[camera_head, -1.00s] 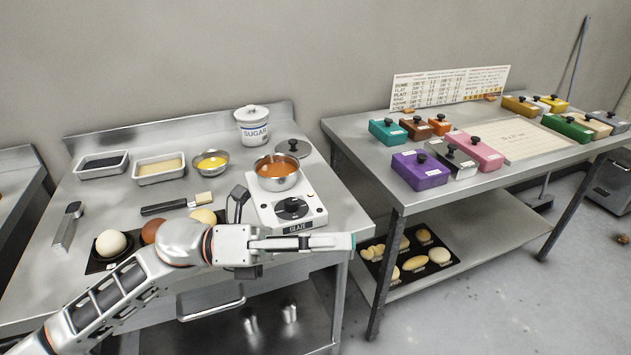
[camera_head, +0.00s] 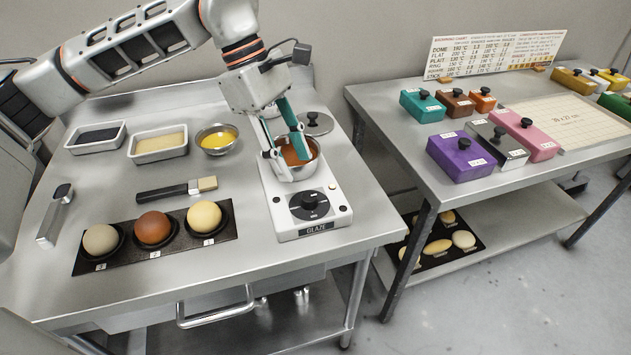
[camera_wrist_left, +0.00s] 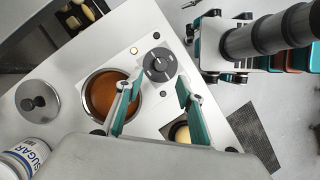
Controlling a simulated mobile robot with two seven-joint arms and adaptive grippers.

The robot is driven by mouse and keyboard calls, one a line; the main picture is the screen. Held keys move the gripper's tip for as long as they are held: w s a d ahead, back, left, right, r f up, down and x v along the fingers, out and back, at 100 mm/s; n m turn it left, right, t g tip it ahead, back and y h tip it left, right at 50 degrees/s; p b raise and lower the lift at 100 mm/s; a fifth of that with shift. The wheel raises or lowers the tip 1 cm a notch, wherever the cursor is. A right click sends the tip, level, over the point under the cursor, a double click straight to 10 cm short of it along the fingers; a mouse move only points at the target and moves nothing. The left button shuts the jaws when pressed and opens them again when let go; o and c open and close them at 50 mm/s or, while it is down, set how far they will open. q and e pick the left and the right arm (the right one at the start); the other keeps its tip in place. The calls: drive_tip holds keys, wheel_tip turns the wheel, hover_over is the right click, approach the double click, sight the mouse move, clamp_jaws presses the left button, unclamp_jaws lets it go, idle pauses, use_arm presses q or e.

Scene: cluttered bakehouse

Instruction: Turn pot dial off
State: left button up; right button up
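The pot dial (camera_head: 309,205) is a round black knob on the front top of the white glaze warmer (camera_head: 338,218); it also shows in the wrist view (camera_wrist_left: 159,65). I cannot read its setting. A steel pot (camera_head: 314,168) of orange-brown glaze (camera_wrist_left: 105,95) sits behind the dial. My left gripper (camera_head: 292,169) points down in front of the pot, above and slightly behind the dial. Its teal-padded fingers are apart and empty; the wrist view shows the dial beyond their tips. Parts that look like my right gripper show at the wrist view's upper right, its fingers unclear.
A steel lid (camera_head: 317,123) and a sugar jar (camera_wrist_left: 22,158) stand behind the warmer. A brush (camera_head: 177,190) and a black tray (camera_head: 84,262) with three dough balls lie left. Another table (camera_head: 380,110) with coloured boxes stands right.

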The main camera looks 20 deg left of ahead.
sight(309, 196)
use_arm(q)
drive_tip(key=x, duration=0.7)
drive_tip(key=shift+s+d+f, duration=0.1)
drive_tip(key=shift+d+f, duration=0.1)
clamp_jaws()
